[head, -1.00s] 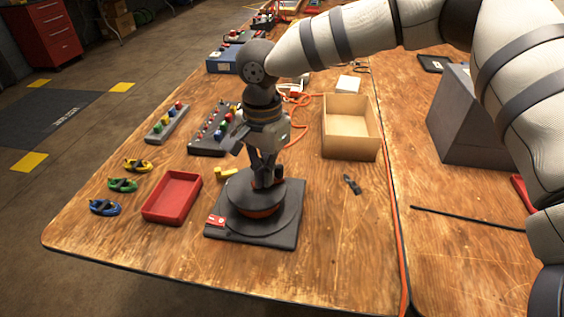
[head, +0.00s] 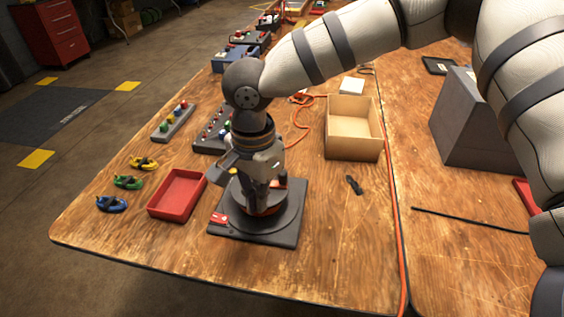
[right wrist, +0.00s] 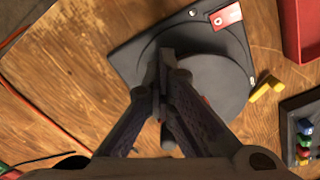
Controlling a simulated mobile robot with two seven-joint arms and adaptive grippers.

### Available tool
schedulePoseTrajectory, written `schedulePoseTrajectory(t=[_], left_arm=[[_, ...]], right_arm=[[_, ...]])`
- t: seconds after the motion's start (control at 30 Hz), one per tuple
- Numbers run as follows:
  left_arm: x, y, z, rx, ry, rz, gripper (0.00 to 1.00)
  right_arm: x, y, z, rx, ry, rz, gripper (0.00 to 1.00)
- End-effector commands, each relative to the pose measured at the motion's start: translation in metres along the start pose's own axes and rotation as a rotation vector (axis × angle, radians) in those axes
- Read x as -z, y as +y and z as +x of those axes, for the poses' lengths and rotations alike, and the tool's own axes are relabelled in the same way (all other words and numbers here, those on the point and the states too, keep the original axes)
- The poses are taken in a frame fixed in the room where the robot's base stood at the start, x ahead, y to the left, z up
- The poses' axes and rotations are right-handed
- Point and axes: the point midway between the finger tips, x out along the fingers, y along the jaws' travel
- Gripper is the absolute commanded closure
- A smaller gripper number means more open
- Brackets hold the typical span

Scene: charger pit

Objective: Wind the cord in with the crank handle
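The cord reel stands on a dark square base (head: 225,229) near the table's front edge. Its round dark top (right wrist: 222,88) shows in the right wrist view, and orange cord (head: 258,209) shows under it. My right gripper (head: 262,192) points down over the reel; in the right wrist view its fingertips (right wrist: 167,82) come close together over the disc. They appear shut on the crank handle, which they mostly hide; a dark peg-like part (right wrist: 167,137) shows between the fingers. My left gripper is not in view.
A red tray (head: 178,193) lies left of the reel, with several small coloured clamps (head: 128,182) beyond it. A wooden box (head: 353,150) and dark pliers (head: 354,185) lie to the right. An orange cable (head: 397,230) runs along the table seam.

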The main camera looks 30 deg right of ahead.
Motion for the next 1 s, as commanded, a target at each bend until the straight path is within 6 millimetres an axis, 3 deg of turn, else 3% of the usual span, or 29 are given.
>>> schedulePoseTrajectory(t=[0.3, 0.57, 0.83, 1.0], left_arm=[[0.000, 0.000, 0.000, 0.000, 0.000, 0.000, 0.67], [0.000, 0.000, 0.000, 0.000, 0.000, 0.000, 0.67], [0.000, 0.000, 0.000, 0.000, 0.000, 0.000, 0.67], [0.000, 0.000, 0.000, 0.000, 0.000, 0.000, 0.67]], right_arm=[[-0.024, 0.009, 0.000, -0.001, 0.001, -0.003, 1.00], [-0.026, 0.009, 0.000, 0.000, 0.000, 0.000, 1.00], [-0.049, 0.017, 0.000, 0.000, 0.000, -0.002, 1.00], [-0.050, 0.017, 0.000, 0.000, 0.000, 0.001, 1.00]])
